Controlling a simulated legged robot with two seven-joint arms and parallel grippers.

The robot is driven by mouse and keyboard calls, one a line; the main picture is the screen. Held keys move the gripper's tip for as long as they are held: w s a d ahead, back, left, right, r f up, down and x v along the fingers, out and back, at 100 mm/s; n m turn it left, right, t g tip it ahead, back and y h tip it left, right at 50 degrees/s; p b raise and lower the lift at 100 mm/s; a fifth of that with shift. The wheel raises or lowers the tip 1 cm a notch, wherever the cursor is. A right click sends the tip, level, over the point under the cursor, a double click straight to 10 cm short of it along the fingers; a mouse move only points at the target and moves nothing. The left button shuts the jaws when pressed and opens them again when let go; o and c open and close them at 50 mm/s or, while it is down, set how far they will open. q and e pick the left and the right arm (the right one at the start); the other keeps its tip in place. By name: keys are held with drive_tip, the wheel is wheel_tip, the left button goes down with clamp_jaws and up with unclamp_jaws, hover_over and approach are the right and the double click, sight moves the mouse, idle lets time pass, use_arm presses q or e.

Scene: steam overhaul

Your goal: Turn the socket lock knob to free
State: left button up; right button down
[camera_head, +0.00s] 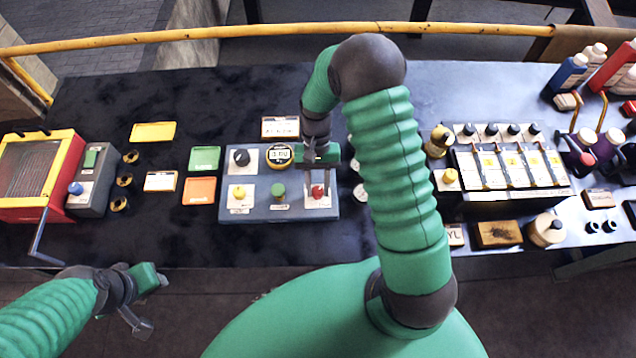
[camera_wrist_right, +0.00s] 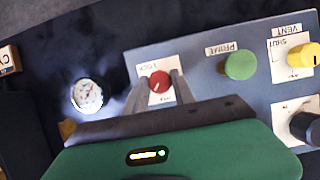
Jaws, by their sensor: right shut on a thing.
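The lock knob is red (camera_head: 317,191) and sits on a white label plate at the right end of the grey-blue panel (camera_head: 262,209). It also shows in the right wrist view (camera_wrist_right: 159,82), with the word LOCK partly readable on its plate. My right gripper (camera_head: 319,178) is over the knob from above. Its two fingers stand on either side of the red knob in the right wrist view (camera_wrist_right: 157,88), shut on it. The knob's exact pointer setting is too small to tell. My left gripper (camera_head: 142,300) hangs in front of the table, away from the panel, its fingers apart and empty.
The panel also bears a green PRIME knob (camera_wrist_right: 240,65), a yellow VENT knob (camera_wrist_right: 303,55), a black knob (camera_head: 241,157) and a yellow-rimmed display (camera_head: 280,155). A round gauge (camera_wrist_right: 87,95) lies beside the panel. A red-and-yellow box (camera_head: 37,205) stands left; a lever bank (camera_head: 508,168) stands right.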

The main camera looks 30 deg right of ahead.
drive_tip(key=n, duration=0.1)
drive_tip(key=n+h+p, duration=0.1)
drive_tip(key=n, duration=0.2)
drive_tip(key=shift+w+a+r+n+h, duration=0.1)
drive_tip(key=shift+w+r+n+h, duration=0.05)
drive_tip(key=shift+w+n+h, duration=0.2)
drive_tip(key=n+h+p, duration=0.1)
drive_tip(key=n, duration=0.3)
drive_tip(key=shift+a+h, duration=0.1)
drive_tip(key=shift+h, duration=0.25)
drive_tip(key=shift+n+p, duration=0.25)
drive_tip(key=shift+p, duration=0.05)
drive_tip(key=c, duration=1.4)
unclamp_jaws()
drive_tip(key=o, duration=0.3)
drive_tip(key=shift+f, duration=0.2)
drive_tip(key=shift+o, duration=0.2)
drive_tip(key=shift+s, duration=0.1)
drive_tip(key=b+v, duration=0.2)
drive_tip(key=v, duration=1.4)
drive_tip(key=shift+w+r, duration=0.25)
drive_tip(key=shift+w, duration=0.2)
